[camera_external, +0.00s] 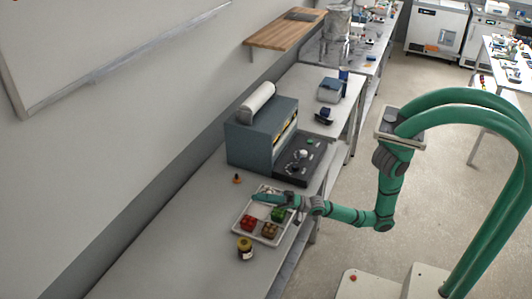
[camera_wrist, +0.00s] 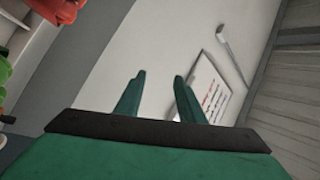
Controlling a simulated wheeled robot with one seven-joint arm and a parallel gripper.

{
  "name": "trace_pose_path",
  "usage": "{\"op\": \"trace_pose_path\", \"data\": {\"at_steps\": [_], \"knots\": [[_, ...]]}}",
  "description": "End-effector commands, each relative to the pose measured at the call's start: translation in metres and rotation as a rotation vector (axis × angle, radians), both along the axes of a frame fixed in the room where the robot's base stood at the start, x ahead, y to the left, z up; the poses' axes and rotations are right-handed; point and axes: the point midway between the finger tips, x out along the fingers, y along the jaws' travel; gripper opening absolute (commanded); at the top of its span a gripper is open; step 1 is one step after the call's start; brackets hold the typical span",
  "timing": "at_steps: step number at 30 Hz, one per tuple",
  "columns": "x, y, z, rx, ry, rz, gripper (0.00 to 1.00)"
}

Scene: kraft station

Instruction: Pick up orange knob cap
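A small orange piece with a dark top (camera_external: 237,179), which looks like the orange knob cap, stands on the grey counter just beyond the tray, left of the machine. It is too small to make out in detail, and I cannot identify it in the wrist view. My gripper (camera_external: 256,197) reaches over the tray from the right, its tip a little right of and nearer than the orange piece, apart from it. In the wrist view my two green fingers (camera_wrist: 158,76) are spread with nothing between them.
A white compartment tray (camera_external: 238,231) holds red (camera_external: 249,223), green (camera_external: 278,214) and brown (camera_external: 269,230) pieces under my arm. A yellow-labelled jar (camera_external: 245,248) stands in front. A blue-grey machine (camera_external: 250,145) blocks the back. The counter's left side (camera_external: 185,235) is clear.

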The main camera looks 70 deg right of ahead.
Motion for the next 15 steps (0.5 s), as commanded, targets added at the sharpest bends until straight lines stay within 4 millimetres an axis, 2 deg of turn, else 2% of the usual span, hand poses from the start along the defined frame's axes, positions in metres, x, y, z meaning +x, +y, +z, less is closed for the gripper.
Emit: {"op": "trace_pose_path", "data": {"at_steps": [1,6,10,15], "knots": [[0.019,-0.008,0.014,0.031,0.009,-0.029,0.35],[0.079,-0.047,0.046,0.151,0.089,-0.130,0.35],[0.116,-0.082,0.066,0.271,0.163,-0.200,0.35],[0.154,-0.130,0.077,0.459,0.284,-0.277,0.35]]}}
